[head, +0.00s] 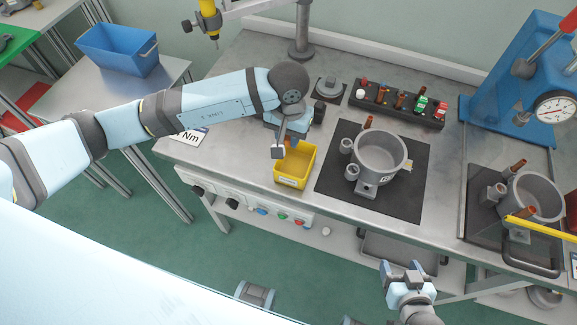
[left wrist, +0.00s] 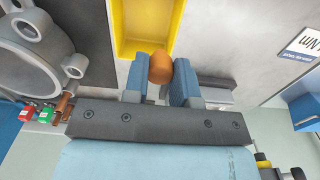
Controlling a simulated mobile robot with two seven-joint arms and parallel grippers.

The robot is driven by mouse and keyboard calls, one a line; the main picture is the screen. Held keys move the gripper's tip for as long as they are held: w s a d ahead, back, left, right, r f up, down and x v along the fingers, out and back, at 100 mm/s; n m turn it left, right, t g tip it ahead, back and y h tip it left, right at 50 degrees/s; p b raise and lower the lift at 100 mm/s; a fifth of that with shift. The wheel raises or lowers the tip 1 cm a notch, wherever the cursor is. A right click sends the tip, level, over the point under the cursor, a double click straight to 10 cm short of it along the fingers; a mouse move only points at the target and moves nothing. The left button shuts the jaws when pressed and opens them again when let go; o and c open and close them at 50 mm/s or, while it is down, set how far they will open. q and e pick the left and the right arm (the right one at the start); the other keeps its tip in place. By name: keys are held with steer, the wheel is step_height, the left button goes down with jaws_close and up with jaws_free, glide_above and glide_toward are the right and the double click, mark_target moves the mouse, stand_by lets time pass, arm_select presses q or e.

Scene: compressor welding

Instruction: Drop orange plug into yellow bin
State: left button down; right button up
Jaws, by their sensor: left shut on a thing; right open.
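The orange plug (left wrist: 160,67) is held between the two blue fingers of my left gripper (left wrist: 159,78) in the left wrist view. In the head view my left gripper (head: 290,142) is above the back part of the yellow bin (head: 291,182), and its wrist partly hides what it holds. The yellow bin stands at the front edge of the metal workbench. In the left wrist view the bin (left wrist: 123,30) lies just beyond the plug. My right gripper (head: 403,270) is open and empty in front of the bench, at the lower right of the head view.
A grey compressor pot (head: 381,155) stands on a black mat (head: 330,190) right of the bin. A black rack (head: 420,114) with several coloured plugs is behind it. A second pot (head: 537,197) and a blue press (head: 515,85) are at the right. A blue crate (head: 117,52) is at the back left.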

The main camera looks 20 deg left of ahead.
mark_target(289, 146)
arm_select(q)
step_height(289, 146, down, 4)
steer(key=shift+d+f+b, duration=0.1)
steer(key=shift+b, duration=0.4)
steer(key=shift+f, duration=0.65)
arm_select(e)
steer(key=shift+d+f, duration=0.35)
steer(key=shift+f, duration=0.45)
arm_select(q)
steer(key=c, duration=0.8)
jaws_free()
steer(key=shift+c, duration=0.2)
arm_select(e)
steer(key=shift+a, duration=0.1)
steer(key=shift+r, duration=0.1)
arm_select(q)
steer(key=shift+r, duration=0.25)
step_height(289, 146, up, 13)
steer(key=shift+r+b, duration=0.2)
steer(key=shift+b, duration=0.85)
arm_select(e)
steer(key=shift+f, duration=0.95)
